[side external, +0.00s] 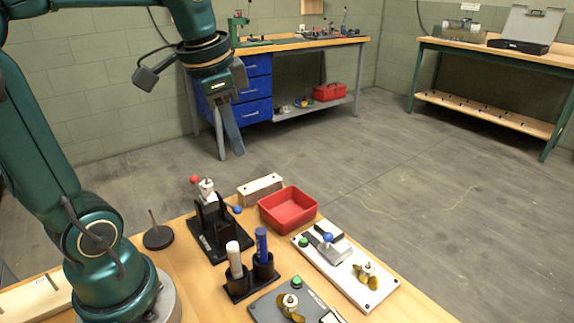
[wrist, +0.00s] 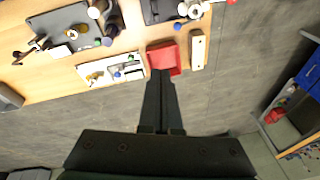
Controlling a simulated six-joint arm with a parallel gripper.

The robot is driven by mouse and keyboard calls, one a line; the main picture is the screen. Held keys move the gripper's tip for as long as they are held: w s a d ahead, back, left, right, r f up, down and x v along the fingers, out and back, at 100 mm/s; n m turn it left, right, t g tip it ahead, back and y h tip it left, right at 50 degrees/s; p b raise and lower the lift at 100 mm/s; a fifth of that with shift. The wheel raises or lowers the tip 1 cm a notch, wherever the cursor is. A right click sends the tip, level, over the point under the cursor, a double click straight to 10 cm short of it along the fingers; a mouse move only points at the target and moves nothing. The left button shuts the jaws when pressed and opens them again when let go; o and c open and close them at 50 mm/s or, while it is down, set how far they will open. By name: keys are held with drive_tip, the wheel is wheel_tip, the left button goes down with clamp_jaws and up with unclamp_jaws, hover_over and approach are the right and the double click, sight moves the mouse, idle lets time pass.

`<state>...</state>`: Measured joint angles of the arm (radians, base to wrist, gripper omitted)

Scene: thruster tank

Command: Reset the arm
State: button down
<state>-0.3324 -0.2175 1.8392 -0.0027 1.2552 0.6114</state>
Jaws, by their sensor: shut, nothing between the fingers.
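My gripper (side external: 236,152) is raised high above and beyond the back edge of the wooden worktable (side external: 195,262) in the side view. Its fingers point down and are shut, with nothing between them. In the wrist view my gripper (wrist: 161,76) also shows its two long dark fingers together, and their tips overlap the red tray in the picture. The red tray (side external: 288,210) stands empty on the worktable, well below the fingers.
A black stand (side external: 214,226), a holder with a white and a blue cylinder (side external: 250,285), a pale block (side external: 260,189), and white (side external: 372,289) and grey (side external: 262,312) boards with propellers occupy the worktable. Workbenches (side external: 300,44) stand along the walls. Open floor surrounds the gripper.

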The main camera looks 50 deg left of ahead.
drive_tip(key=s+d+f+t, duration=0.2)
drive_tip(key=s+d, duration=0.3)
drive_tip(key=d, duration=0.1)
wheel_tip(320, 180, up, 2)
drive_tip(key=r+n+g+y, duration=0.1)
drive_tip(key=n+g+y, duration=0.3)
drive_tip(key=g, duration=0.3)
hover_over(195, 176)
drive_tip(key=w+d, duration=0.3)
drive_tip(key=d, duration=0.4)
drive_tip(key=x, duration=1.3)
drive_tip(key=shift+d, duration=0.2)
drive_tip(key=shift+a+f, duration=0.25)
drive_tip(key=shift+f, duration=0.35)
